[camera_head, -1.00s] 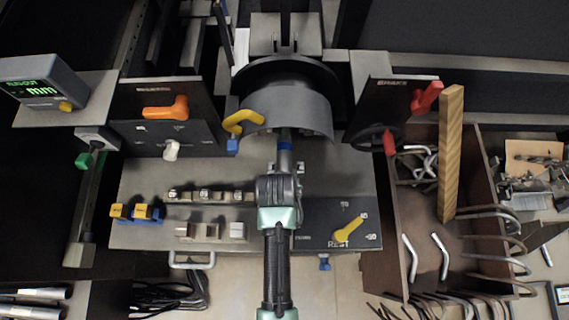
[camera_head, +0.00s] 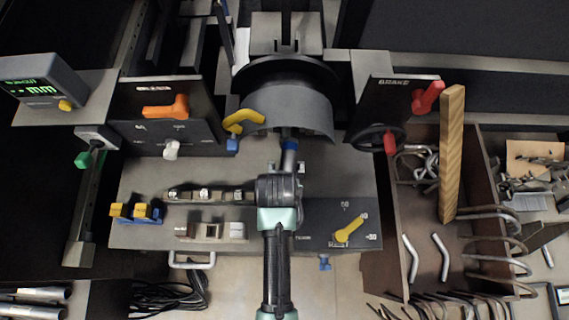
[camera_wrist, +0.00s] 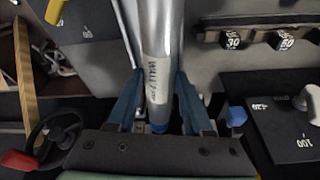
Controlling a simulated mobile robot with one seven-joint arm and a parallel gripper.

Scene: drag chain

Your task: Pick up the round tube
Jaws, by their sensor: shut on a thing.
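The round tube (camera_wrist: 158,60) is a bright silver metal pipe with a pale printed wall-thickness label and a blue band at its near end. In the wrist view it runs up and out of the top of the picture. My gripper (camera_wrist: 156,92) has its two blue fingers on either side of the tube, shut on it near the label. In the head view my gripper (camera_head: 289,147) is just in front of the curved grey hood, and my wrist hides most of the tube. The tube's far end is not visible.
The curved grey hood (camera_head: 292,112) stands right ahead, with a yellow lever (camera_head: 243,120) at its left. Dark panels with an orange handle (camera_head: 166,108) and a red handle (camera_head: 428,97) flank it. A brown bin (camera_head: 402,245) with bent tubes and a wooden bar (camera_head: 452,150) is right.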

